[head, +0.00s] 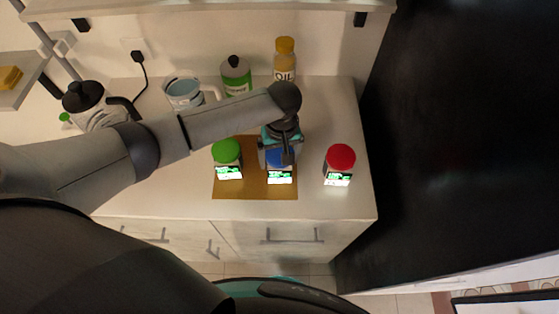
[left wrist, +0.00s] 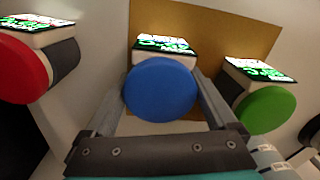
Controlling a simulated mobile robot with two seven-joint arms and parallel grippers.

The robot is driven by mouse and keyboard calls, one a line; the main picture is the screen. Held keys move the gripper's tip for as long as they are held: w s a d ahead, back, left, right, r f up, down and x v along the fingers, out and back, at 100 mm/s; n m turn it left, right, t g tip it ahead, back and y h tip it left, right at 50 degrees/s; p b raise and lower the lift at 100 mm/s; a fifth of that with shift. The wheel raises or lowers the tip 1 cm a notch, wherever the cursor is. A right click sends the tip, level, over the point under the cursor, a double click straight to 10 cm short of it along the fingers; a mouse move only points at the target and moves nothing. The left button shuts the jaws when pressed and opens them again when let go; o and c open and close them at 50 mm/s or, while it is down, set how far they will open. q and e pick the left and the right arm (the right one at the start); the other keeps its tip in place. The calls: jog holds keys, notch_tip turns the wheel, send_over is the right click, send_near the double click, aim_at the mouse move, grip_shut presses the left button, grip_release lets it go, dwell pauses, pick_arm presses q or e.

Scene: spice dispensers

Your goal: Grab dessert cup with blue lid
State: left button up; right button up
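The dessert cup with the blue lid (head: 281,178) stands upright on a brown mat (head: 255,191), with a lit label on its front. My left gripper (head: 279,158) is over it from above and hides part of the lid. In the left wrist view the blue lid (left wrist: 160,89) lies between the two fingers (left wrist: 160,80), one on each side. The fingers look open around the cup; whether they touch it is hard to tell. My right gripper is not in view.
A green-lidded cup (head: 227,158) stands left on the mat, close to the gripper. A red-lidded cup (head: 340,165) stands right, off the mat. Behind are an oil bottle (head: 285,60), a green-labelled bottle (head: 236,75), a light mug (head: 183,92) and a kettle (head: 88,104).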

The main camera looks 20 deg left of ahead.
pick_arm(q)
jog(key=c, duration=1)
jog(key=shift+o, duration=0.2)
jog(key=shift+r, duration=0.15)
